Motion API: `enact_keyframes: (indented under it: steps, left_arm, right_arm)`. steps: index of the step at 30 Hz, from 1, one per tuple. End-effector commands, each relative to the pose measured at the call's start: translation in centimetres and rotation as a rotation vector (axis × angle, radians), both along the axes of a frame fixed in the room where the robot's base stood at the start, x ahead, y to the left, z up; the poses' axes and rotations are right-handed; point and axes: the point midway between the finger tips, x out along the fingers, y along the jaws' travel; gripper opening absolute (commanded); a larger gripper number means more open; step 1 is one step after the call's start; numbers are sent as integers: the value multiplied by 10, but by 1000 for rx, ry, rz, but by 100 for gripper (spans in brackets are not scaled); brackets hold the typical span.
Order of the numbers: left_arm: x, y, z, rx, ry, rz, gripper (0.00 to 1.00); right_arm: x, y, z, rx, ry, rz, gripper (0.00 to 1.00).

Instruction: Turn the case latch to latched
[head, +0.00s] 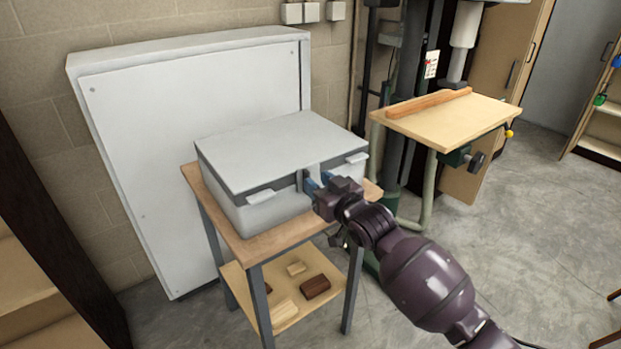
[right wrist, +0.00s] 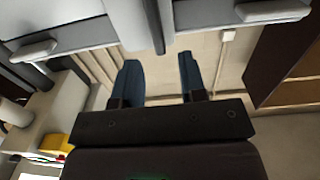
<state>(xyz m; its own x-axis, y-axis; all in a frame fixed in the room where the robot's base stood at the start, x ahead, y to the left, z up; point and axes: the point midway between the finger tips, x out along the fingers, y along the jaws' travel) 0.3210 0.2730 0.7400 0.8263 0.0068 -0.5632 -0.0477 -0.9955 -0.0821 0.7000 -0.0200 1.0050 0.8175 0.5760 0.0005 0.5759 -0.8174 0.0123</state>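A light grey case (head: 255,165) with a closed-looking lid stands on a small wooden-topped stand. Its front carries a pale tab at the left (head: 260,197) and another at the right (head: 356,158). An upright grey latch piece (head: 312,173) sits between them; my gripper partly hides it. In the right wrist view the latch piece (right wrist: 143,22) hangs at the top, close to the gap between my fingertips. My right gripper (head: 318,184) is at the case front. Its blue fingers (right wrist: 159,64) are apart with nothing visible gripped; contact with the latch is unclear. My left gripper is out of view.
The stand's top (head: 262,243) has a narrow bare rim, and its lower shelf (head: 250,290) holds several blocks. A large white panel (head: 190,120) stands behind the case. A drill press table (head: 450,118) is to the right. Open floor lies at right.

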Motion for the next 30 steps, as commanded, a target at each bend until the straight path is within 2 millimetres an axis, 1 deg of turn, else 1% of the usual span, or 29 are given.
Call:
enact_keyframes:
  steps: [1, 3, 9, 19, 20, 24, 27, 30]
  left_arm:
    - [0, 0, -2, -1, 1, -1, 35]
    - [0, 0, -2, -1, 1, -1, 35]
    - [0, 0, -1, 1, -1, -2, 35]
    - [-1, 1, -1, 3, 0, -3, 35]
    - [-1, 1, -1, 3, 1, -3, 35]
    - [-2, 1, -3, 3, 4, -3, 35]
    - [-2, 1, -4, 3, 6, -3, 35]
    - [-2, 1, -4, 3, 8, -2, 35]
  right_arm:
    - [7, 5, -1, -1, 1, 1, 38]
    - [14, 10, -1, -1, 1, 1, 38]
    - [25, 18, -1, -1, 0, 0, 38]
    - [27, 19, 0, -1, 0, 0, 38]
    - [27, 19, 0, -1, 0, 0, 35]
    - [27, 19, 0, -1, 0, 0, 14]
    - [27, 19, 0, -1, 0, 0, 0]
    - [27, 19, 0, -1, 0, 0, 0]
